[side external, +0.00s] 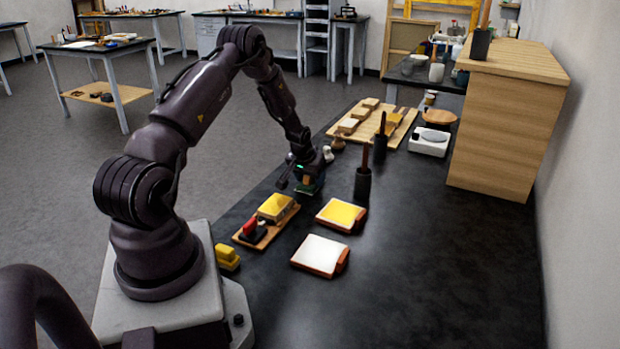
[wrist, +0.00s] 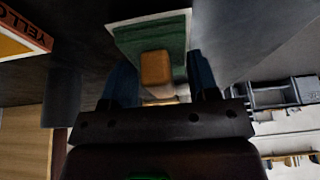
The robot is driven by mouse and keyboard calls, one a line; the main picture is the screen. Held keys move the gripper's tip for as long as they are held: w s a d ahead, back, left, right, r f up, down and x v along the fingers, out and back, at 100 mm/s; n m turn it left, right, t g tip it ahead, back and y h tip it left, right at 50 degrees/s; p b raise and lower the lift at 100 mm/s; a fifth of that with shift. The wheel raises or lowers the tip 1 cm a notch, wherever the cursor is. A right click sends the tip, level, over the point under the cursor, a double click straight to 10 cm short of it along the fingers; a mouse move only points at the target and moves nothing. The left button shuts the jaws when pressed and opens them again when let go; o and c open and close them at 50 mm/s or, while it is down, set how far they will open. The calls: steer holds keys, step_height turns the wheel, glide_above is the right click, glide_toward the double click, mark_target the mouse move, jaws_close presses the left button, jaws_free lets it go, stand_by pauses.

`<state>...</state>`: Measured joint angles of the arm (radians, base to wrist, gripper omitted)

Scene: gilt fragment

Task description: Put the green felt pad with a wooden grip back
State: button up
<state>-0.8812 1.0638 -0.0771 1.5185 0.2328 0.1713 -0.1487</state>
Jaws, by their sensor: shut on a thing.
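The green felt pad (side external: 311,188) is in my gripper, above the dark bench, left of a black holder. In the wrist view the green pad (wrist: 178,40) has a pale layer along its edge and a wooden grip (wrist: 156,68). My gripper (side external: 305,180) is shut on the wooden grip, with a blue finger on each side in the wrist view (wrist: 160,82). A wooden tray (side external: 241,240) nearer the camera bears a yellow-topped block (side external: 275,206) and a red and black piece (side external: 253,230). I cannot tell whether the pad touches the bench.
A yellow ink pad (side external: 341,214) and a white one (side external: 318,254) lie on the bench. The black holder (side external: 362,184) stands upright, with a stick in it. A yellow block (side external: 227,257) lies left of the tray. A board with blocks (side external: 378,120) is farther back. The bench's right foreground is clear.

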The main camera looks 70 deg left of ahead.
steer(key=shift+f, duration=0.25)
steer(key=shift+f, duration=0.15)
steer(key=o, duration=0.8)
